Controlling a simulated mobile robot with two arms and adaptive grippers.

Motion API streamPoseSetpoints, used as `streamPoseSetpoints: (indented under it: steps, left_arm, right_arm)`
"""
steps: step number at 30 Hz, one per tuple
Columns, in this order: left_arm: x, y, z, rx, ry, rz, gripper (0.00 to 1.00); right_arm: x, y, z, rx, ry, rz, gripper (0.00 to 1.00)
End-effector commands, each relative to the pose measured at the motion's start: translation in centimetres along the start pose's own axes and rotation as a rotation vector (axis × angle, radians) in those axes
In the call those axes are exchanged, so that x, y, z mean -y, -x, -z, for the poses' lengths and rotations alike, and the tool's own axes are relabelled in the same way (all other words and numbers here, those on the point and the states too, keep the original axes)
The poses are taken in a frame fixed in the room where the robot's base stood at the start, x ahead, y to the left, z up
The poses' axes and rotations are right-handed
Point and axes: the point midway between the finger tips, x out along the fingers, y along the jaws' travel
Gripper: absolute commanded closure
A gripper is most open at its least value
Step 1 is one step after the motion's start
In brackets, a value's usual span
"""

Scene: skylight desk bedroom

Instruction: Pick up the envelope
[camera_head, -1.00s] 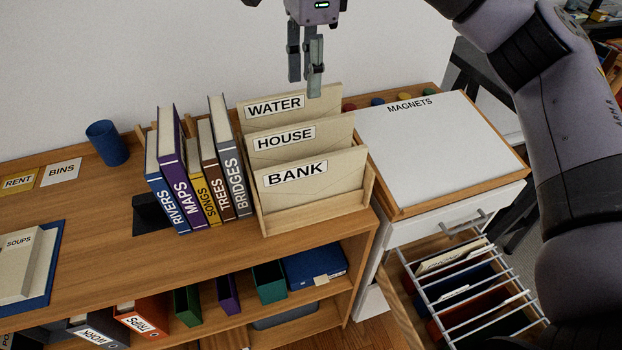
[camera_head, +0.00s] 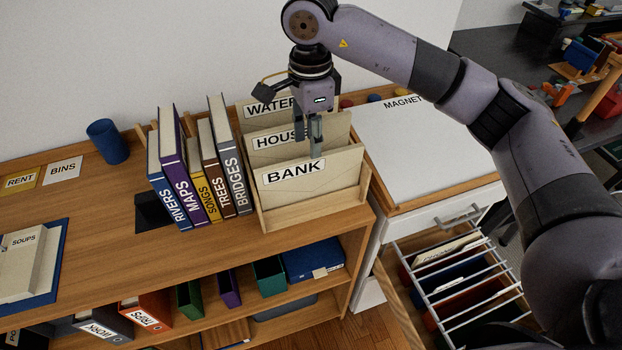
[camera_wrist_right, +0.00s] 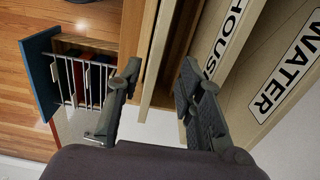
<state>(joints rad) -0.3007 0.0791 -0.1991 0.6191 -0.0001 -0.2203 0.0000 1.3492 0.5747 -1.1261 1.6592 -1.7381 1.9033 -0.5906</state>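A wooden sorter (camera_head: 318,214) on the shelf top holds three tan upright panels labelled WATER (camera_head: 336,100), HOUSE (camera_head: 338,132) and BANK (camera_head: 343,168). I cannot make out a separate envelope for certain. My right gripper (camera_head: 315,143) points down over the sorter, with its fingertips just behind the top of the BANK panel and in front of the HOUSE panel. In the right wrist view the gripper (camera_wrist_right: 158,95) is open, and a pale upright edge (camera_wrist_right: 158,50) shows between its spread fingers. I cannot tell if they touch it. My left gripper is out of view.
Books (camera_head: 199,170) stand close left of the sorter. A white magnet board (camera_head: 425,150) lies to the right, above an open drawer with hanging folders (camera_head: 455,278). A blue cup (camera_head: 107,142) stands at the left. The wall (camera_head: 120,50) is close behind.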

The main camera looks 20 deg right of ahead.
Motion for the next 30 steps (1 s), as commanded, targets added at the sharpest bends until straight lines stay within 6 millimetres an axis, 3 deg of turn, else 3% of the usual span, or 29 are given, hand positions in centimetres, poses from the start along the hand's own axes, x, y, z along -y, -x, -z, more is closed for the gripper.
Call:
streamPoseSetpoints:
  steps: [3, 8, 16, 30]
  left_arm:
    - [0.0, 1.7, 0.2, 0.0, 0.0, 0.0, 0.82]
    - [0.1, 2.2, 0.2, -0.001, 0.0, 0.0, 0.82]
    - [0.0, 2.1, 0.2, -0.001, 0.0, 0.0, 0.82]
    - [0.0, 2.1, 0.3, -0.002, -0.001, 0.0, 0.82]
  right_arm:
    - [-0.6, -1.4, -0.1, 0.0, 0.001, -0.007, 0.66]
    - [-0.6, -3.5, -0.1, 0.0, -0.001, -0.004, 0.66]
    - [-0.5, -4.0, -0.1, 0.0, 0.0, -0.001, 0.66]
    - [-0.5, -4.0, -0.1, 0.0, 0.0, -0.001, 0.96]
